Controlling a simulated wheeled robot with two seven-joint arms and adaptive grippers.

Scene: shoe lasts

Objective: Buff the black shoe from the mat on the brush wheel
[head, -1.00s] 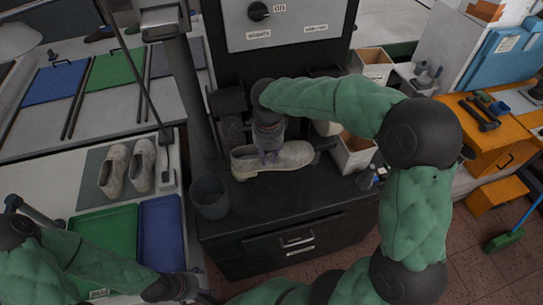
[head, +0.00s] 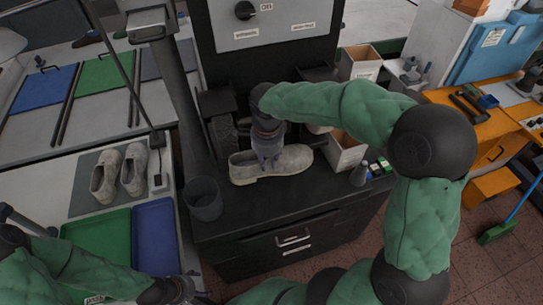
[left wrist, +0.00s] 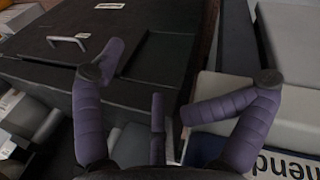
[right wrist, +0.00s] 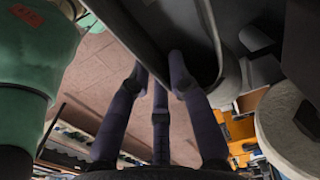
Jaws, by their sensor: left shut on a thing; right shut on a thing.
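A pale grey-beige shoe (head: 290,160), not black, is held low over the dark cabinet top. My right gripper (head: 270,160) is shut on its opening edge; whether the sole touches the top I cannot tell. In the right wrist view the fingers (right wrist: 160,75) reach to the shoe's grey wall (right wrist: 205,25). The dark brush wheel (head: 223,132) stands just behind the shoe's left end. A pair of similar pale shoes (head: 120,172) stands on the grey mat (head: 85,205). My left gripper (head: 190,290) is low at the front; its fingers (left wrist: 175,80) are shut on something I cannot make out.
A dark bin (head: 204,200) stands left of the held shoe. Open boxes (head: 347,153) and small bottles (head: 378,168) are to the right. Green (head: 95,240) and blue (head: 155,235) trays lie at lower left. The cabinet's front strip is clear.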

